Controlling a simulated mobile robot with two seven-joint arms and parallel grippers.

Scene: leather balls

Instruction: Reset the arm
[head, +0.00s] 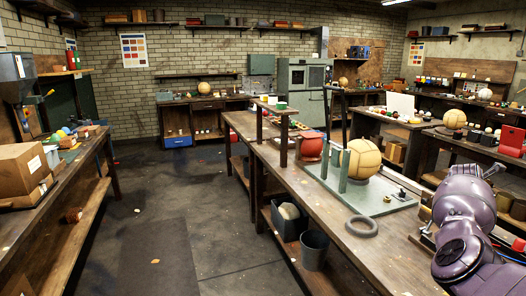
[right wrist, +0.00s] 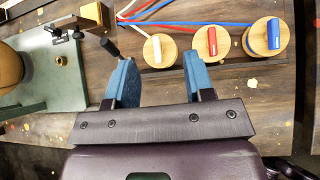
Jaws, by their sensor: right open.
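My right arm shows purple at the right of the head view, over the right end of the long workbench (head: 330,200). My right gripper (right wrist: 160,82) is in the right wrist view, with its two blue fingers wide apart and nothing between them. Beyond the fingers are several round wooden pieces: one with a white piece (right wrist: 158,50), one with a red piece (right wrist: 211,43) and one with a blue piece (right wrist: 268,38). Red, blue and white cords lead left from them. My left gripper is in neither view.
A green base plate (head: 376,205) with posts and a tan ball (head: 361,159) stands on the workbench; its plate is left of my right gripper in the wrist view. A grey ring (head: 362,226) lies near the front edge. A red ball (head: 312,144) is farther back.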

